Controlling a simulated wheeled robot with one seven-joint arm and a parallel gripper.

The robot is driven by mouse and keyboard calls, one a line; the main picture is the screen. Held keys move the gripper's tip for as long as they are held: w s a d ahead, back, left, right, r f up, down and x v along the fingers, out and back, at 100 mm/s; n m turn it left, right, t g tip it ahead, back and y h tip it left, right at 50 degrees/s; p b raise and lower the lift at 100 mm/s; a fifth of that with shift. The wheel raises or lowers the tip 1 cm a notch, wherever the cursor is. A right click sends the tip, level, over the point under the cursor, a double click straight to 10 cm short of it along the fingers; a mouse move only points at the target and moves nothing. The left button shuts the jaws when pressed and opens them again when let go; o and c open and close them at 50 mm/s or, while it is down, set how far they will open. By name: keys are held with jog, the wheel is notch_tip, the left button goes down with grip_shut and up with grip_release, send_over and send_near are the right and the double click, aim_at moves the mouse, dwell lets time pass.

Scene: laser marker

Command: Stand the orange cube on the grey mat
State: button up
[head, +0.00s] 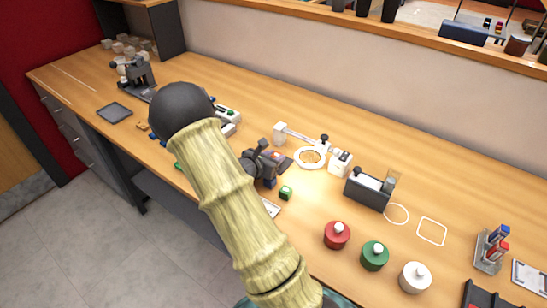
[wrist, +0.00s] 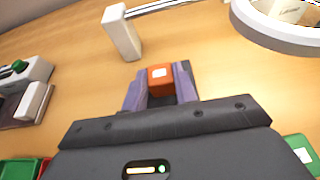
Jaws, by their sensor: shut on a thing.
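The orange cube (wrist: 160,74), with a pale square on one face, sits between the two purple-grey fingers of my gripper (wrist: 160,88) in the wrist view. The fingers are shut on its sides. In the head view my gripper (head: 277,162) is over the middle of the bench, and the cube is mostly hidden there. I cannot tell whether the cube touches the bench. A flat dark grey mat (head: 114,112) lies on the bench at the left, well away from my gripper. The mat looks empty.
A green cube (head: 285,193) is close to my gripper. A ring magnifier (head: 310,157) stands just right of it, with a dark holder (head: 368,188) beyond. Red, green and white round pots are at the front right. A dark device (head: 134,74) stands behind the mat.

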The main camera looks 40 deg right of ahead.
jog(key=shift+f, duration=0.15)
jog(key=o, duration=0.9)
jog(key=shift+o, duration=0.2)
jog(key=shift+r, duration=0.3)
jog(key=v, duration=1.2)
jog(key=shift+f, duration=0.15)
